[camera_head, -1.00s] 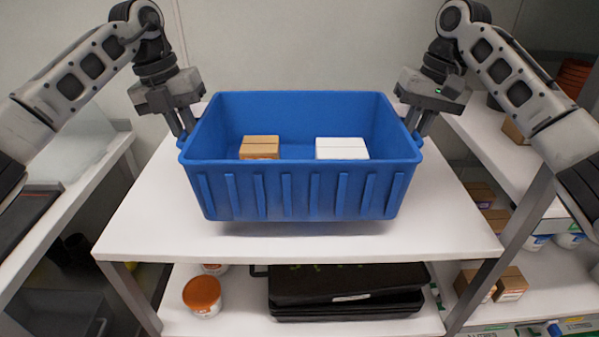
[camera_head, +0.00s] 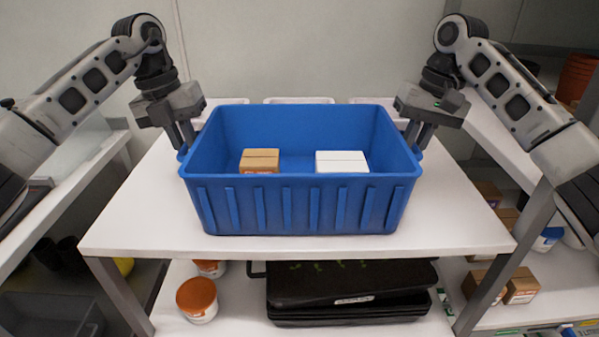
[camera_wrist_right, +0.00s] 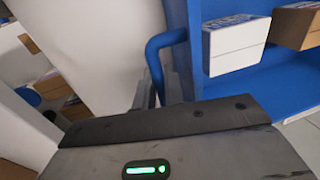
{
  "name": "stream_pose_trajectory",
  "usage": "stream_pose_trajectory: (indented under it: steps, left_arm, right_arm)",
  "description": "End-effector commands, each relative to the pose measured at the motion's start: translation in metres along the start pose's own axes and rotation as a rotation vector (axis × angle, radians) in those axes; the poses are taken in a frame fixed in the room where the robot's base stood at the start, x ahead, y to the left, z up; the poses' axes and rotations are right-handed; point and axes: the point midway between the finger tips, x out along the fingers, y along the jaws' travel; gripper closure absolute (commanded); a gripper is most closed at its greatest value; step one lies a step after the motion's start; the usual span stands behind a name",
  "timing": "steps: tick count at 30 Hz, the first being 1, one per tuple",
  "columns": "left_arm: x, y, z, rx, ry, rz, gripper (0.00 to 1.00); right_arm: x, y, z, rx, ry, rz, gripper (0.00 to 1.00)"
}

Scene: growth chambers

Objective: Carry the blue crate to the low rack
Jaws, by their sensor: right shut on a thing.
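The blue crate (camera_head: 305,207) is upright and level over the white top shelf of a low rack (camera_head: 140,232), in the middle of the head view. Its underside is very close to the shelf; I cannot tell if it touches. A brown box (camera_head: 260,161) and a white box (camera_head: 341,162) lie inside. My left gripper (camera_head: 184,142) is shut on the crate's left end, its fingertips partly hidden by the rim. My right gripper (camera_head: 418,140) is shut on the right end. In the right wrist view the blue handle bar (camera_wrist_right: 157,62) runs down to the fingers.
On the lower shelf are tubs with orange lids (camera_head: 197,299) and a black case (camera_head: 345,285). Side shelves flank the rack at left (camera_head: 75,175) and right, with small cartons (camera_head: 522,286) at right. The top shelf is bare on both sides of the crate.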

Motion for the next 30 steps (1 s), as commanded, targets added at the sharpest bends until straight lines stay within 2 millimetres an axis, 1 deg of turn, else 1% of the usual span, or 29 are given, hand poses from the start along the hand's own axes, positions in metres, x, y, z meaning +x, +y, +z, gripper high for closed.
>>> stream_pose_trajectory:
  steps: [1, 2, 3, 11, 14, 17, 24, 27, 30]
  left_arm:
    - [0.001, 0.003, 0.0, -0.006, -0.001, 0.004, 0.8]
    - [0.0, 0.003, 0.0, -0.006, 0.0, 0.004, 0.72]
    - [0.0, 0.003, 0.0, -0.005, 0.0, 0.004, 0.67]
    - [-0.001, 0.001, 0.0, -0.002, 0.0, 0.001, 0.67]
    - [-0.006, 0.001, 0.0, -0.002, -0.002, 0.001, 0.67]
    - [-0.021, 0.001, 0.001, -0.002, -0.003, 0.001, 0.67]
    - [-0.072, 0.0, 0.001, -0.003, -0.004, 0.002, 0.67]
    - [-0.092, 0.001, 0.0, -0.004, -0.003, 0.002, 0.67]
    - [-0.106, 0.001, 0.0, -0.004, -0.002, 0.002, 0.67]
  right_arm:
    - [0.001, 0.003, 0.0, 0.006, 0.001, 0.004, 0.8]
    - [0.0, 0.003, 0.0, 0.006, 0.0, 0.004, 0.72]
    - [0.0, 0.003, 0.0, 0.005, 0.0, 0.004, 0.67]
    - [0.0, 0.001, 0.0, 0.002, 0.0, 0.001, 0.67]
    - [0.0, 0.001, 0.0, 0.001, 0.0, 0.001, 0.67]
    - [0.0, 0.0, 0.0, 0.001, 0.0, 0.001, 0.67]
    - [0.0, 0.0, 0.0, 0.0, 0.0, 0.0, 0.67]
    - [0.0, 0.0, 0.0, 0.0, 0.0, 0.0, 0.67]
    - [0.0, 0.0, 0.0, 0.0, 0.0, 0.0, 0.67]
